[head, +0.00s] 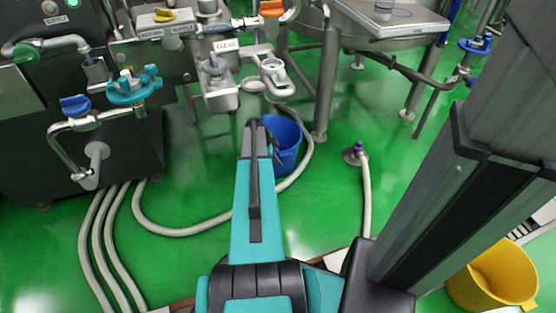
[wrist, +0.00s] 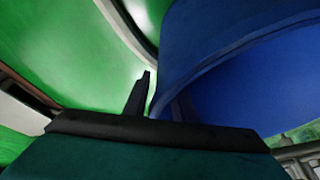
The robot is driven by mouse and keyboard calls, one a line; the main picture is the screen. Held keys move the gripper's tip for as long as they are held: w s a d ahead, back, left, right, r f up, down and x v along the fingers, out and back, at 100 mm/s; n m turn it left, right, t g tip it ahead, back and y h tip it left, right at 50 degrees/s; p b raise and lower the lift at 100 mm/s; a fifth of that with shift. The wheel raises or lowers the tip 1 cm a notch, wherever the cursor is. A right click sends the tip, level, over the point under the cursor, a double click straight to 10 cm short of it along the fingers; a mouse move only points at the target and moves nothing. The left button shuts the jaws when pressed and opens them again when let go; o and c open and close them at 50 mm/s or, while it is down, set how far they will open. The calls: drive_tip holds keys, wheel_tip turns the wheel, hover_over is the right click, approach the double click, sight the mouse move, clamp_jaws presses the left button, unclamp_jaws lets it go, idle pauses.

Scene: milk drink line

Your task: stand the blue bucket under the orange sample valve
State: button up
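The blue bucket (head: 288,145) stands on the green floor, right of and partly behind my gripper in the head view. It fills the upper right of the wrist view (wrist: 245,85), very close to the fingers. My gripper (head: 264,135) is at the bucket's left side. In the wrist view one dark finger (wrist: 140,95) shows against floor and hose. The other is only faint against the shaded blue, so I cannot tell whether the fingers grip the bucket wall. The orange sample valve (head: 272,9) is at the top of the head view, above and beyond the bucket.
A pale hose (head: 185,232) curves around the bucket on the floor. A steel tank leg (head: 327,85) stands just right of it. Teal (head: 133,88) and blue (head: 75,104) valves are at left. A yellow bucket (head: 493,278) is at lower right. Floor right of the bucket is partly clear.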

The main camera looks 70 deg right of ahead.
drive_tip(key=p+v, duration=0.2)
drive_tip(key=v, duration=0.5)
drive_tip(key=shift+r+p, duration=0.3)
drive_tip(key=shift+r, duration=0.05)
drive_tip(key=shift+w+a, duration=0.1)
idle(0.5)
